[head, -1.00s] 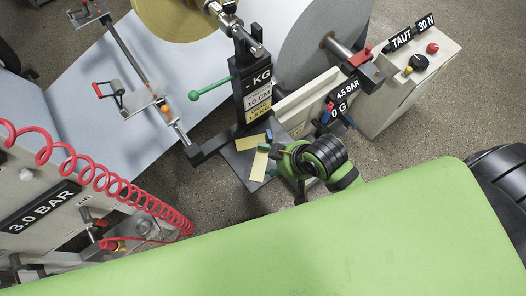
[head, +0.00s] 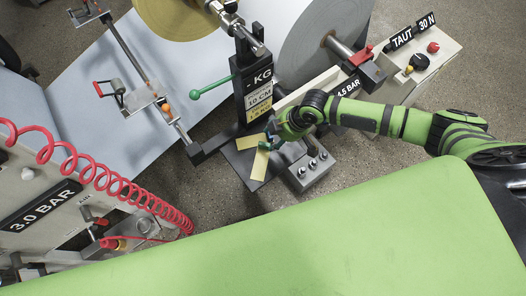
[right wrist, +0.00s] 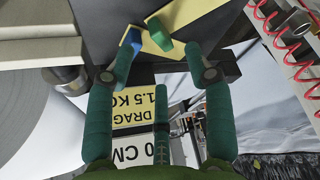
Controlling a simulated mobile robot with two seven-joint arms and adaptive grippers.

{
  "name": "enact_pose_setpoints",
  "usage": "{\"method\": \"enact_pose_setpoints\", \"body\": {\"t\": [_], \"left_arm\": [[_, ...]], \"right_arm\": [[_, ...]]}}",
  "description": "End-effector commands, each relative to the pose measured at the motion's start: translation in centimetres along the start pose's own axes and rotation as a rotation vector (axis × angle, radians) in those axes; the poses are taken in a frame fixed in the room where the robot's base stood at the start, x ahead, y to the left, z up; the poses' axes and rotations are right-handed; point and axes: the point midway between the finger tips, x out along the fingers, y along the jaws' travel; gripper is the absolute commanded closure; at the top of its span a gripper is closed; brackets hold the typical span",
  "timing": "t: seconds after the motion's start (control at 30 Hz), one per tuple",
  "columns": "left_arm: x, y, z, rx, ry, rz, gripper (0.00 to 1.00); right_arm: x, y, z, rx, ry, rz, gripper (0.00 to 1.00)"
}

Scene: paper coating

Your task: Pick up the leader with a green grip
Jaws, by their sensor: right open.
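The green grip (right wrist: 159,34) sits at the end of a yellow leader on a dark plate in the right wrist view. That yellow leader (head: 259,164) also shows in the head view. A blue grip (right wrist: 130,39) is just left of it in the right wrist view; a second yellow leader (head: 248,142) lies beside the first. My right gripper (right wrist: 159,52) is open, its teal fingers on either side of the grips. Both grips are within the span of the fingers; contact cannot be told. My left gripper is out of view.
A black post (head: 252,88) with weight labels rises behind the plate (head: 238,161). A grey block with knobs (head: 308,172) stands to its right. Large rolls (head: 312,48) are behind. A red coiled hose (head: 95,172) hangs at the left.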

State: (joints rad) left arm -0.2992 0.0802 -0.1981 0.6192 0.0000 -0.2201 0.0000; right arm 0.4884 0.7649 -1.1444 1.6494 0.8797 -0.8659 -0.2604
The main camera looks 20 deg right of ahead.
Motion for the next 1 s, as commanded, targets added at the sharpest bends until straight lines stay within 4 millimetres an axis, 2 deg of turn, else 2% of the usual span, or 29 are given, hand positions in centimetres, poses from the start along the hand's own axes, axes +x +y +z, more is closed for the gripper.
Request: {"method": "enact_pose_setpoints", "body": {"t": [0.27, 0.57, 0.9, 0.97, 1.0], "left_arm": [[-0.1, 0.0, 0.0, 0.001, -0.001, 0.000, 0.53], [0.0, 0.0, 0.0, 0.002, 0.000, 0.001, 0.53], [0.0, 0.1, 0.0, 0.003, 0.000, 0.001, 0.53], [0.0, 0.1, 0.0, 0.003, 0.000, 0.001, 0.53], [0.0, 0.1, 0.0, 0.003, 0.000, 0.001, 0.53]], "right_arm": [[2.5, 0.2, 0.2, 0.002, -0.002, -0.001, 0.47], [6.3, 0.5, 0.4, 0.002, -0.002, -0.001, 0.47], [6.8, 0.5, 0.4, 0.001, -0.001, 0.000, 0.47], [6.8, 0.5, 0.4, 0.001, -0.001, 0.000, 0.71], [6.8, 0.5, 0.4, 0.001, -0.001, 0.000, 0.87]]}}
